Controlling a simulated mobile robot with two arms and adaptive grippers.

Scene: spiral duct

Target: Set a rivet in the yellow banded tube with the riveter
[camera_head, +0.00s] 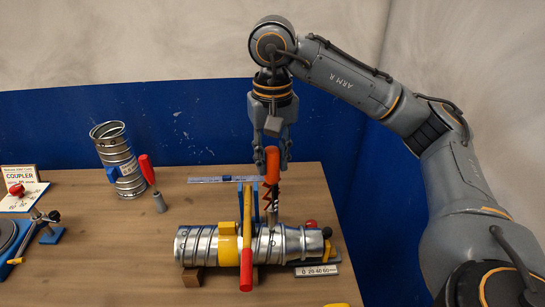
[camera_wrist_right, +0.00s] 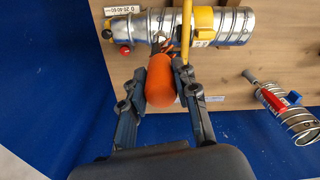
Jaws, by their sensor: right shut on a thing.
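The yellow banded tube (camera_head: 205,246) is a ribbed silver duct with a yellow band (camera_head: 228,244), lying across brown blocks on the table; it also shows in the right wrist view (camera_wrist_right: 235,27). My right gripper (camera_head: 273,160) is above the tube and shut on the orange handle of the riveter (camera_head: 272,168). The orange handle (camera_wrist_right: 160,84) sits between both fingers in the right wrist view. The riveter points down, its tip at the tube's top right of the yellow band; whether it touches or is in a hole, I cannot tell. My left gripper is not in view.
A yellow bar with a red end (camera_head: 246,272) crosses the tube beside the riveter. A second silver duct (camera_head: 116,158) stands at the back left, with a red-handled tool (camera_head: 152,183) beside it. A coupler sign (camera_head: 20,180) and a small clamp device (camera_head: 45,225) are at left.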

